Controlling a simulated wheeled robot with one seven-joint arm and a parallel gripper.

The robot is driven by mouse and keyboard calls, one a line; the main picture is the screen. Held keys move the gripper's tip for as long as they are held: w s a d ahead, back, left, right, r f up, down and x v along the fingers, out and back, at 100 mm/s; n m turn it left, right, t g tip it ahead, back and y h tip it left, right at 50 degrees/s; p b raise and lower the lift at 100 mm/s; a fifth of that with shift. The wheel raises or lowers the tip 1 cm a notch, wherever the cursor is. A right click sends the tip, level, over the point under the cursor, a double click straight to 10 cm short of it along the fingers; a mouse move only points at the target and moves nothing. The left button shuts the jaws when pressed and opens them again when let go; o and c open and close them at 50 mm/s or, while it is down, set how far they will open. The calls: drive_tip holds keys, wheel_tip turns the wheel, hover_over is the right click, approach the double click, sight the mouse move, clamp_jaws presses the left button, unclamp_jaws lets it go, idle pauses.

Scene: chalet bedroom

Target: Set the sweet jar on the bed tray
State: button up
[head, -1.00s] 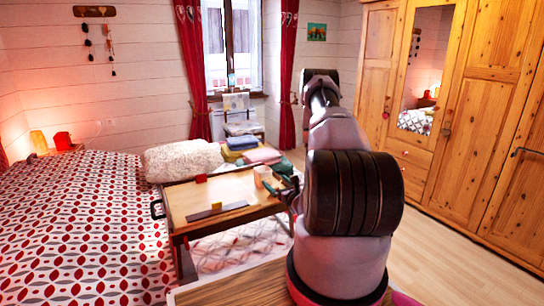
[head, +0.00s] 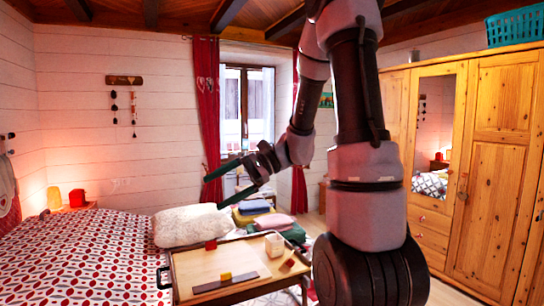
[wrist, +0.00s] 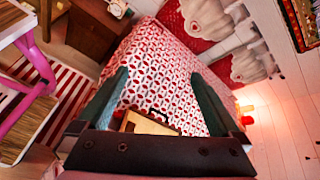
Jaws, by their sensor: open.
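The wooden bed tray (head: 190,262) stands beside the bed, with a dark handle at its left. On it are a red block (head: 211,244), a yellow block (head: 226,277) on a dark strip, a pale cup-like container (head: 274,244), and a small brown item (head: 287,264) near the right edge. I cannot tell for sure which of these is the sweet jar. My gripper (head: 214,192) is open and empty, raised above and behind the tray. In the wrist view its two fingers (wrist: 160,78) are spread with nothing between them; a tray corner (wrist: 131,122) shows below.
The bed (head: 70,250) with its red-patterned cover fills the left. A pale pillow or blanket (head: 190,226) and folded cloths (head: 252,208) lie behind the tray. A wardrobe (head: 490,170) stands at the right. My arm hides the middle right.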

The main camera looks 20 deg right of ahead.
drive_tip(key=s+d+r+n+t+h, duration=0.6)
drive_tip(key=s+d+r+h, duration=0.3)
drive_tip(key=s+h, duration=0.2)
drive_tip(key=shift+s+r+n, duration=0.25)
drive_tip(key=shift+s+n, duration=0.15)
drive_tip(key=shift+n, duration=0.2)
